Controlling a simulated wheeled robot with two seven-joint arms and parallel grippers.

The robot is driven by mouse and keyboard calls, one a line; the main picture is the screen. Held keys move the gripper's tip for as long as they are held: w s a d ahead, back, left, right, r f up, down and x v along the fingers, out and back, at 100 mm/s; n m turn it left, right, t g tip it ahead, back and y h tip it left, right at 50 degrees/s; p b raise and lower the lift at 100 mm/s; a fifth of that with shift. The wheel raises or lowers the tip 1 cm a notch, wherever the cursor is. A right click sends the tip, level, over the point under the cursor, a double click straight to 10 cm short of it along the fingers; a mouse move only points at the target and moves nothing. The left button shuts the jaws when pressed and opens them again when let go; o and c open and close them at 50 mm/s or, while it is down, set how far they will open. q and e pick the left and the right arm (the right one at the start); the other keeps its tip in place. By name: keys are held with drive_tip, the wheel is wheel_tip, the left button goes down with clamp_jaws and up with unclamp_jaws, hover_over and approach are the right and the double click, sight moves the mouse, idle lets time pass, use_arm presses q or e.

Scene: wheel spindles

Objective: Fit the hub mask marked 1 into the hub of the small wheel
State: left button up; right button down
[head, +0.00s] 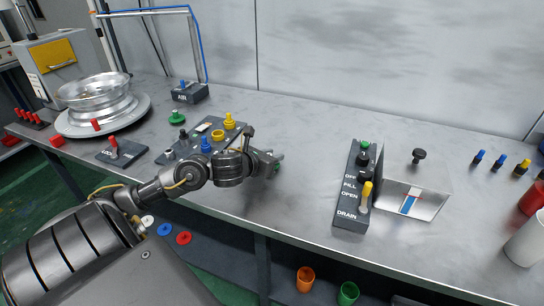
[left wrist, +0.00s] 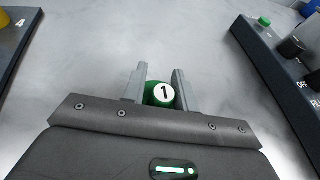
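The hub mask marked 1 (left wrist: 163,93) is a green piece with a white disc and a black 1. It sits between the fingers of my left gripper (left wrist: 160,88), which appear closed on its sides. In the head view my left gripper (head: 275,162) is over the middle of the table, and I cannot make out the mask there. A silver wheel (head: 95,92) lies on a round grey turntable (head: 135,117) at the far left, well away from the gripper. My right gripper is not in view.
A dark panel with blue and yellow pieces (head: 207,146) stands just left of my gripper. A control box marked FILL, OPEN and DRAIN (head: 350,195) stands to its right. A LOCK box (head: 122,152) and an AIR box (head: 189,93) stand near the wheel. The table's middle is clear.

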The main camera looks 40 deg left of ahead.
use_arm(q)
drive_tip(key=shift+o, duration=1)
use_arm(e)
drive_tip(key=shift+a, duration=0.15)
use_arm(q)
drive_tip(key=shift+r, duration=0.15)
drive_tip(key=shift+s, duration=0.3)
drive_tip(key=v, duration=0.8)
drive_tip(key=shift+s+d+r, duration=0.1)
drive_tip(key=shift+s+r, duration=0.05)
drive_tip(key=shift+s, duration=0.15)
drive_tip(key=s+r+p, duration=0.1)
drive_tip(key=p, duration=0.1)
drive_tip(key=shift+d+p, duration=0.15)
drive_tip(key=shift+p, duration=0.2)
drive_tip(key=shift+p+v, duration=0.75)
drive_tip(key=shift+p, duration=0.2)
drive_tip(key=shift+f, duration=0.15)
drive_tip(key=shift+s, duration=0.1)
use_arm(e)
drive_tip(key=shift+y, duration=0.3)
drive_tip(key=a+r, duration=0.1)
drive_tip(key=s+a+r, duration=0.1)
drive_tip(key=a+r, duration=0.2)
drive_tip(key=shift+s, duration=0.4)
